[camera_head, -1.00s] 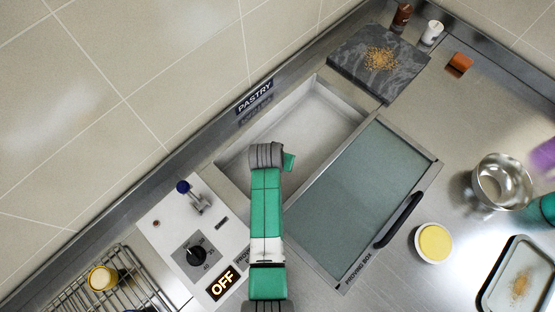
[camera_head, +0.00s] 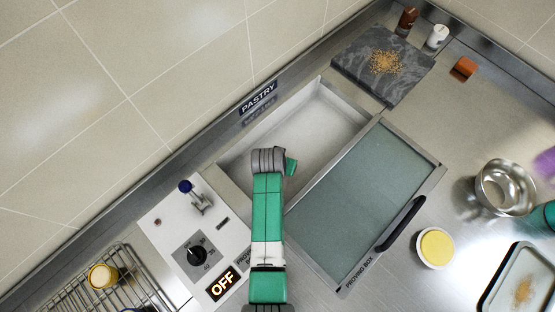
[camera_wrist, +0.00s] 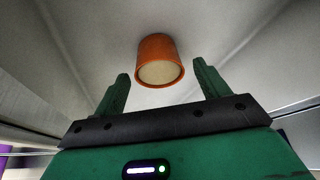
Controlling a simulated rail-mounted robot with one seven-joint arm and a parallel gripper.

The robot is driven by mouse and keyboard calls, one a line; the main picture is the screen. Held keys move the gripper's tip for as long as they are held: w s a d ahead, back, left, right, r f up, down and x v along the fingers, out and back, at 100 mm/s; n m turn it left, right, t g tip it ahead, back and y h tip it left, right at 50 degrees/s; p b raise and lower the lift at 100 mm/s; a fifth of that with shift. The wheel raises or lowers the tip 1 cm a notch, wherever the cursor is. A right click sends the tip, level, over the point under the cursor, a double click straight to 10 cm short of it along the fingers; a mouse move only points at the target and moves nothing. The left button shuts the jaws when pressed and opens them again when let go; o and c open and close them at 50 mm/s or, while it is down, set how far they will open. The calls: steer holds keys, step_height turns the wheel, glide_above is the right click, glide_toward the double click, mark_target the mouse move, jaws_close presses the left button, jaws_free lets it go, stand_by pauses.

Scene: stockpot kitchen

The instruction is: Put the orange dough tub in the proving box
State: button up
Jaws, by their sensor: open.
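The orange dough tub (camera_wrist: 160,60) shows in the wrist view, with pale dough in its round mouth. It stands on a light metal surface with walls around it, which looks like the inside of the proving box. My gripper (camera_wrist: 162,76) is open, its green fingers spread either side of the tub's near end; I see gaps between tub and fingers. In the head view my gripper (camera_head: 288,163) is over the open part of the proving box (camera_head: 330,125), and the tub is hidden there. The box's glass lid (camera_head: 365,195) covers the right part.
A control panel (camera_head: 195,245) reading OFF is left of the box. A marble slab (camera_head: 365,80) lies behind. A yellow-filled dish (camera_head: 435,247), a steel bowl (camera_head: 500,188) and a tray (camera_head: 500,300) are at right. A wire rack (camera_head: 80,300) holds a yellow-topped tub (camera_head: 103,277).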

steer(key=p+v, duration=0.2)
steer(key=v, duration=0.8)
steer(key=shift+s+r, duration=0.2)
steer(key=shift+r, duration=0.15)
steer(key=w+r+t, duration=0.2)
steer(key=r+t, duration=0.1)
steer(key=r, duration=0.8)
steer(key=w+r+n+t, duration=0.1)
steer(key=w+r+t, duration=0.25)
steer(key=r, duration=0.75)
steer(key=w+r+t, duration=0.2)
steer(key=r+t, duration=0.2)
steer(key=r, duration=0.7)
steer(key=s+r+n+t, duration=0.1)
steer(key=s+r+t, duration=0.2)
steer(key=r, duration=0.7)
steer(key=s+r+t+y, duration=0.1)
steer(key=s+r+t, duration=0.2)
steer(key=s+r, duration=0.5)
steer(key=s+d+r+n+t, duration=0.1)
steer(key=s+r+t, duration=0.3)
steer(key=r, duration=0.8)
steer(key=shift+s+r+n, duration=0.25)
steer(key=shift+s+n, duration=0.05)
steer(key=shift+s, duration=0.85)
steer(key=shift+d, duration=0.1)
